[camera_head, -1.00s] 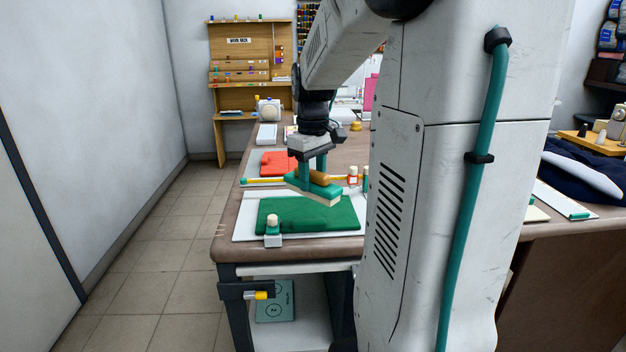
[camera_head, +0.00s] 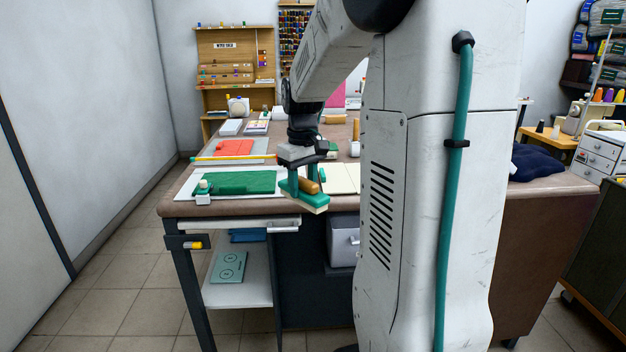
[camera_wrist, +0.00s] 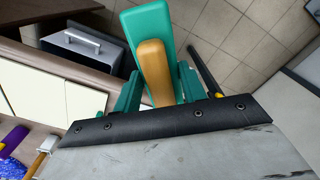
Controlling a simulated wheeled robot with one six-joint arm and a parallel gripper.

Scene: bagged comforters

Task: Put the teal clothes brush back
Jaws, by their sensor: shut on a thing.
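The teal clothes brush (camera_head: 312,202) has a teal back, a tan wooden grip and pale bristles underneath. My gripper (camera_head: 305,183) is shut on it by the wooden grip and holds it in the air at the table's front edge. In the wrist view the brush (camera_wrist: 147,28) points away from my gripper (camera_wrist: 155,90), with the tan grip between the teal fingers. Floor tiles show behind it there. A white board with a folded green cloth (camera_head: 245,183) lies on the table to the left of the brush.
The brown table (camera_head: 180,209) has a lower shelf (camera_head: 250,290) with a teal box. An orange-red cloth (camera_head: 234,147) lies farther back. A grey drawer box (camera_head: 343,240) sits under the table. A wooden rack (camera_head: 235,70) stands at the back wall. Floor at left is clear.

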